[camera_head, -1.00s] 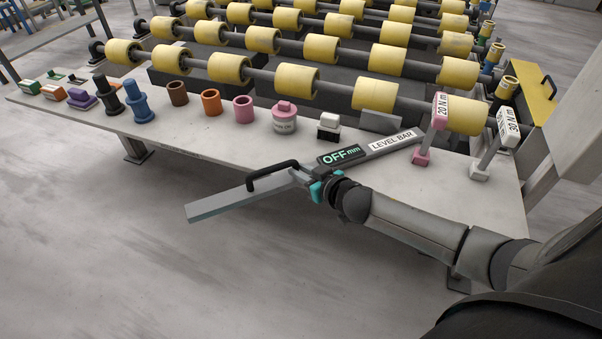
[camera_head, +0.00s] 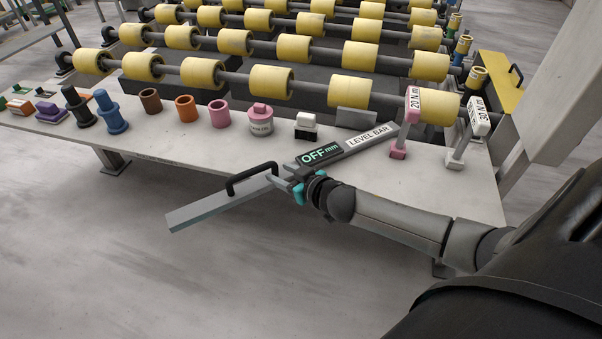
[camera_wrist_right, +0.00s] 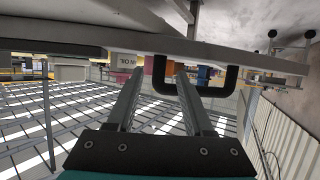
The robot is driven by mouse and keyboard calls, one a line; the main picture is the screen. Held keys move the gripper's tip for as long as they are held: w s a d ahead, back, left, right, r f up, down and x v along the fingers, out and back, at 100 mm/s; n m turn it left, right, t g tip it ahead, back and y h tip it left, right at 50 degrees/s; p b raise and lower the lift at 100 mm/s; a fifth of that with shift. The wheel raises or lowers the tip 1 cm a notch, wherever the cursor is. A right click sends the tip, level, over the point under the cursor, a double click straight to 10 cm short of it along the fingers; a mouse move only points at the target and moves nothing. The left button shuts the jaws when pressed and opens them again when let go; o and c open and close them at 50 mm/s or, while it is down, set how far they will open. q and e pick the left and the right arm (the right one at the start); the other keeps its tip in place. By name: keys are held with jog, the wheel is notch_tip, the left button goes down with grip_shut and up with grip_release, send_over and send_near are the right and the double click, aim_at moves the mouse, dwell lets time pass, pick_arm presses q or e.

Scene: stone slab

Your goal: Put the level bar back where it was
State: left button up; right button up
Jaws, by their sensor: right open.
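The level bar (camera_head: 218,204) is a long grey bar with a black handle (camera_head: 236,183), a dark display reading OFF mm and a LEVEL BAR label. It lies slantwise over the front edge of the stone slab (camera_head: 170,146), its left end out past the edge. My right gripper (camera_head: 278,183) is open at the near side of the bar, by the right end of the handle. Contact is unclear. My left gripper is out of view.
Pink 20 N m (camera_head: 412,105) and white 30 N m (camera_head: 479,118) tools stand right of the bar. A white-and-black block (camera_head: 306,124), a pink-topped pot (camera_head: 260,122) and several coloured rings and plugs line the slab. Yellow rollers (camera_head: 270,80) lie behind.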

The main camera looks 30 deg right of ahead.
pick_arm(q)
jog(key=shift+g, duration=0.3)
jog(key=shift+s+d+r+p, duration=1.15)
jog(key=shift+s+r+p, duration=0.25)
pick_arm(e)
jog(key=v, duration=1.1)
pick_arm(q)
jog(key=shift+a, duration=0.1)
pick_arm(e)
jog(key=shift+d, duration=0.1)
